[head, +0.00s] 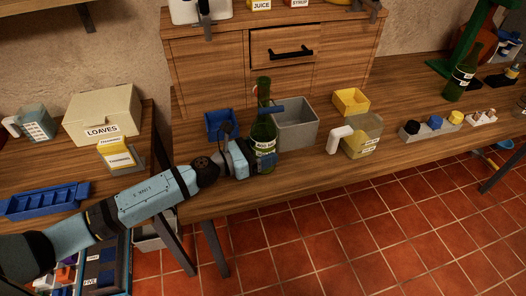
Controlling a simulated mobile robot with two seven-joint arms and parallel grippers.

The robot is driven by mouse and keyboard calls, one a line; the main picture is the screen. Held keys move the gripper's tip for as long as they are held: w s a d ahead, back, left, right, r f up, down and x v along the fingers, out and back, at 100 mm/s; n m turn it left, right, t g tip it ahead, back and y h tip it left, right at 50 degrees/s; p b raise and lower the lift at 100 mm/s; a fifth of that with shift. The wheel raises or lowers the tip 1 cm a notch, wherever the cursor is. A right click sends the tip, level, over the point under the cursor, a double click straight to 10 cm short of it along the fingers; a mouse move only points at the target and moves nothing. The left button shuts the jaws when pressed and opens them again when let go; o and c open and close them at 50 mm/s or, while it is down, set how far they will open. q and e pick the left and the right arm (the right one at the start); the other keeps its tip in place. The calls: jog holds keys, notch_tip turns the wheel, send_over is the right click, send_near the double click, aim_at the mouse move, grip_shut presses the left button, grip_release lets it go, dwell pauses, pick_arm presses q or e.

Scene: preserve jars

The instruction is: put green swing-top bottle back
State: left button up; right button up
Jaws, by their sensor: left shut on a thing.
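A green swing-top bottle (263,132) with a white label stands upright over the front part of the wooden workbench in the head view. My left gripper (262,158) comes in from the left and is shut on the bottle's lower body. I cannot tell whether the bottle's base touches the bench. A second green bottle (458,82) stands farther right on the bench, near a green stand. My right gripper is not in view.
A grey bin (297,124) is just behind and right of the held bottle. A blue bin (221,124), a yellow bin (350,101) and a clear jug (363,136) stand nearby. A wooden drawer cabinet (213,68) is at the back.

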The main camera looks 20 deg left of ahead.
pick_arm(q)
jog(key=o, duration=1.1)
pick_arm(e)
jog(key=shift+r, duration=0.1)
pick_arm(q)
jog(key=shift+f, duration=0.25)
jog(key=b+v, duration=0.1)
jog(key=v, duration=0.3)
jog(key=b+v, duration=0.1)
jog(key=v, duration=0.3)
jog(key=b+v, duration=0.1)
jog(key=v, duration=0.4)
jog(key=shift+s+d+r, duration=0.2)
jog(key=shift+s+r, duration=0.1)
jog(key=shift+s+a+r, duration=0.1)
jog(key=shift+s+a, duration=0.15)
jog(key=shift+a, duration=0.05)
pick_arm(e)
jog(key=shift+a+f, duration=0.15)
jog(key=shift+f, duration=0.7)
